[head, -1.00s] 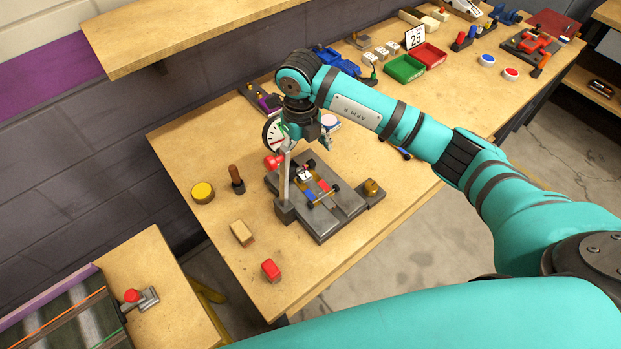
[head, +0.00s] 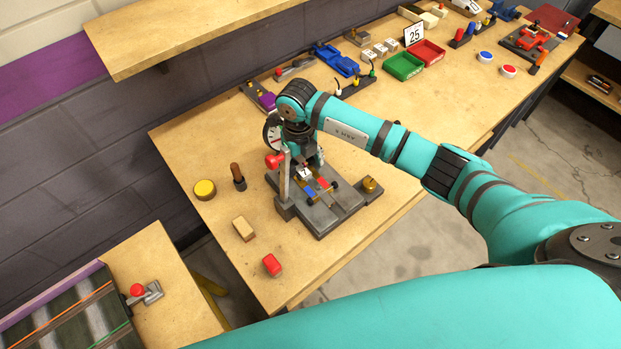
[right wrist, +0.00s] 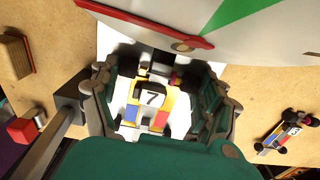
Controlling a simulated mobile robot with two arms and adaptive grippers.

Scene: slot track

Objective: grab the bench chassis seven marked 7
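The bench chassis seven (head: 322,187), a small car with yellow, red and blue parts, sits on a grey metal fixture (head: 340,211). In the right wrist view the chassis (right wrist: 150,105) shows a white plate marked 7. My right gripper (head: 306,166) is just above it, pointing down, and partly covers it in the head view. In the right wrist view the gripper's fingers (right wrist: 155,95) are spread on both sides of the chassis, with the chassis between them. I cannot tell whether they touch it. My left gripper is not in view.
A post with a red knob (head: 275,160) and a dial gauge (head: 271,131) stand close beside the gripper. Another small car (right wrist: 285,132) lies to the right in the wrist view. A wooden block (head: 243,228) and red block (head: 271,264) lie in front.

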